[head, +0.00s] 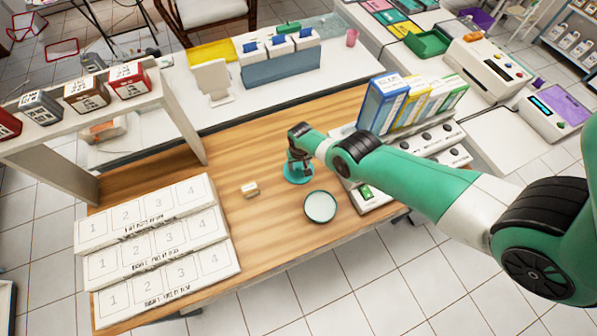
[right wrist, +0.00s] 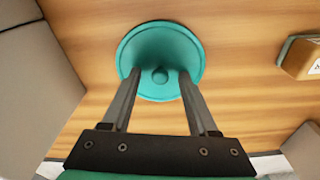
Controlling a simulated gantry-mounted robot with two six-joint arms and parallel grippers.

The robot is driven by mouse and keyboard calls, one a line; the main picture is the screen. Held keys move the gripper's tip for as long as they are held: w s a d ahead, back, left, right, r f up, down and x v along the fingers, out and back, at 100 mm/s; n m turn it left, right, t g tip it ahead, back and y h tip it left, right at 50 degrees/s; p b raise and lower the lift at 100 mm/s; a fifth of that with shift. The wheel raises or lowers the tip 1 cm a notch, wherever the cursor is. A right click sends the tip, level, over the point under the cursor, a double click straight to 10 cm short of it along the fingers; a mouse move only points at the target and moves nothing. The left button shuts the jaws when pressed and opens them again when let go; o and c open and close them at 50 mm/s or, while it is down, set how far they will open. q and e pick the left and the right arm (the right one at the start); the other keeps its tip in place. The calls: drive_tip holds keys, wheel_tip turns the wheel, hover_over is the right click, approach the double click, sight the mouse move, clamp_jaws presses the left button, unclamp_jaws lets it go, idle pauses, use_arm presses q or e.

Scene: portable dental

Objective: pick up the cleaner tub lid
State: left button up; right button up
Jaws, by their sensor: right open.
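The teal cleaner tub lid (head: 294,181) lies flat on the wooden table. In the right wrist view the lid (right wrist: 160,40) is a round disc with a small knob at its centre. My right gripper (head: 299,167) is right over the lid, pointing down. In the right wrist view its fingers (right wrist: 159,75) are apart, one on each side of the knob, with gaps to it. The round tub (head: 320,206), pale inside with a teal rim, stands open just in front and to the right of the lid. My left gripper is not in view.
A small tan and white block (head: 250,190) lies left of the lid. White numbered trays (head: 160,246) fill the table's left front. A grey-white unit (head: 372,196) with knobs and upright folders (head: 385,103) stands on the right. The table behind the lid is clear.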

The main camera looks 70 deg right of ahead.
clamp_jaws()
idle(0.5)
drive_tip(key=shift+r, duration=0.1)
